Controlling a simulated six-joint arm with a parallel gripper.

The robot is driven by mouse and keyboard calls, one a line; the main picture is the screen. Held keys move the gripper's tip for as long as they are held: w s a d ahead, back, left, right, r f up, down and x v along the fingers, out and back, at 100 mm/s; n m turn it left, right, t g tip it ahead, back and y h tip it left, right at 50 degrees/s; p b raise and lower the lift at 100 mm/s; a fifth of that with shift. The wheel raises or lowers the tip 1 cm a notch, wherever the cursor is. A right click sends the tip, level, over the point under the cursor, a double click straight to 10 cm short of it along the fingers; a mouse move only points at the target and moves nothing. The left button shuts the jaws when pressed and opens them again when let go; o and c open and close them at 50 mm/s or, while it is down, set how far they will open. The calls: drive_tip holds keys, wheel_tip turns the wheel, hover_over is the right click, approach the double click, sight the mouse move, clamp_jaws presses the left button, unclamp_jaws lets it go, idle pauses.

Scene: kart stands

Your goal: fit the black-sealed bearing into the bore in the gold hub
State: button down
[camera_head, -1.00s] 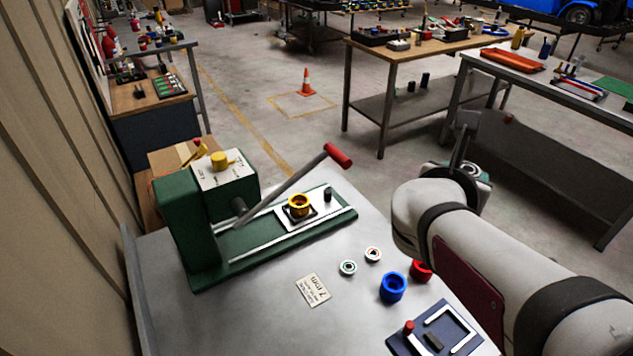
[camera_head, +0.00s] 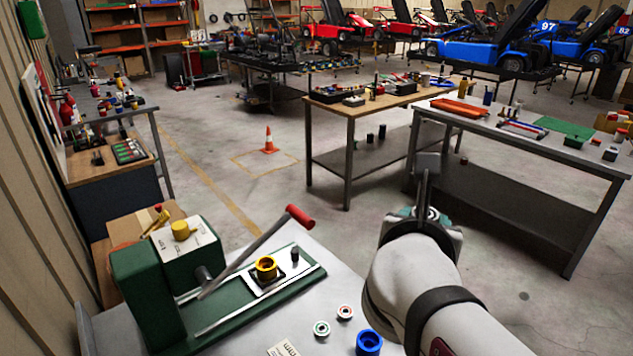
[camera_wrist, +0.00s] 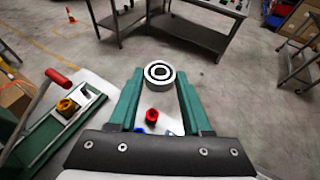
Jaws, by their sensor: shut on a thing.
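The black-sealed bearing (camera_wrist: 159,72), a silver ring with a black seal, sits between the tips of the green fingers of my gripper (camera_wrist: 159,78) in the wrist view. My gripper is shut on it, in the air. In the head view my gripper (camera_head: 430,216) is right of the press and apart from the hub; my arm partly hides it. The hub also shows at the left of the wrist view (camera_wrist: 66,107).
The green press (camera_head: 150,290) has a slanted red-tipped lever (camera_head: 300,216) near the hub. A green-ringed bearing (camera_head: 321,328), a red-marked bearing (camera_head: 345,312) and a blue cup (camera_head: 369,342) stand on the grey table. A red cup (camera_wrist: 152,114) shows below the held bearing.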

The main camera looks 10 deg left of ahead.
drive_tip(key=n+g+y, duration=0.2)
drive_tip(key=n+y, duration=0.8)
drive_tip(key=y, duration=0.2)
approach(263, 259)
drive_tip(key=w+a, duration=0.2)
drive_tip(key=shift+w+a, duration=0.2)
drive_tip(key=shift+w, duration=0.15)
drive_tip(key=shift+w+a+f+h, duration=0.1)
drive_tip(key=shift+w+f+h, duration=0.1)
drive_tip(key=shift+f, duration=0.2)
drive_tip(key=shift+w+a+f+h, duration=0.1)
drive_tip(key=shift+w+a+f, duration=0.1)
drive_tip(key=shift+f, duration=0.2)
drive_tip(key=shift+d+f, duration=0.1)
